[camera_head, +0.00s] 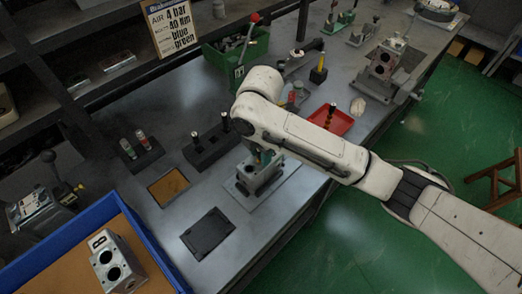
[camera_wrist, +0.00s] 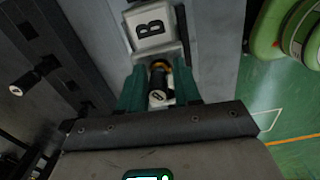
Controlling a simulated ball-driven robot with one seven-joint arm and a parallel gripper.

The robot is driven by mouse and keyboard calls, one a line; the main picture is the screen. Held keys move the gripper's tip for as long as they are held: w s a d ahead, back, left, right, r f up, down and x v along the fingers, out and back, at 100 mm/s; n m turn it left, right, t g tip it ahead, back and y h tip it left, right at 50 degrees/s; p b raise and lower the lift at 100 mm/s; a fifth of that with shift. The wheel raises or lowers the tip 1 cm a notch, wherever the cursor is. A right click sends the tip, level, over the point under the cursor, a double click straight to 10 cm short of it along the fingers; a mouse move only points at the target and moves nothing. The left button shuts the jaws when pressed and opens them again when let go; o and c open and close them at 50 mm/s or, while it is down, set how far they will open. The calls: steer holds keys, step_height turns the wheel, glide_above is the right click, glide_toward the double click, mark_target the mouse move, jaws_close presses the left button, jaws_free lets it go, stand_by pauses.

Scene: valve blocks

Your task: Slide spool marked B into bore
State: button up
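My gripper (camera_wrist: 159,90) has green fingers, one on each side of a black spool (camera_wrist: 157,80). The fingers appear shut on it. The spool has a pale end face with a small mark I cannot read, and a gold ring farther along. Its far end points at a metal valve block with a B label (camera_wrist: 151,27); whether that end is inside the bore is hidden. In the head view the valve block (camera_head: 262,178) sits in a fixture on a grey plate, and my arm covers most of the gripper there.
A dark rack (camera_head: 208,153) with upright spools stands left of the fixture; a spool in it shows in the wrist view (camera_wrist: 24,83). A blue-rimmed tray (camera_head: 72,222) holds another block (camera_head: 117,265). A red tray (camera_head: 342,123) and a black pad (camera_head: 208,234) lie nearby.

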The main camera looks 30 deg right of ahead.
steer(key=o, duration=0.3)
step_height(320, 180, up, 11)
steer(key=shift+f+p, duration=0.1)
steer(key=shift+p, duration=0.4)
stand_by(0.5)
steer(key=a+m+t+y, duration=0.2)
steer(key=a+m+y, duration=0.1)
steer(key=a, duration=0.5)
steer(key=s+a+f+m+t+y, duration=0.1)
steer(key=s+f+m+y, duration=0.1)
steer(key=s+f+m, duration=0.45)
steer(key=s+d+f+m+h, duration=0.1)
steer(key=s+d+f+m, duration=0.3)
steer(key=s, duration=0.3)
steer(key=s+d+f+m+g+h, duration=0.1)
steer(key=s+d+f+m+h, duration=0.1)
steer(key=s+d+f+m, duration=0.2)
steer(key=s+d+f+m+g+h, duration=0.1)
steer(key=s+d+f+m, duration=0.3)
steer(key=s+d, duration=0.4)
steer(key=s+h, duration=0.1)
steer(key=s, duration=0.3)
steer(key=shift+s+d+f, duration=0.15)
steer(key=shift+d+f, duration=0.1)
steer(key=shift+d, duration=0.15)
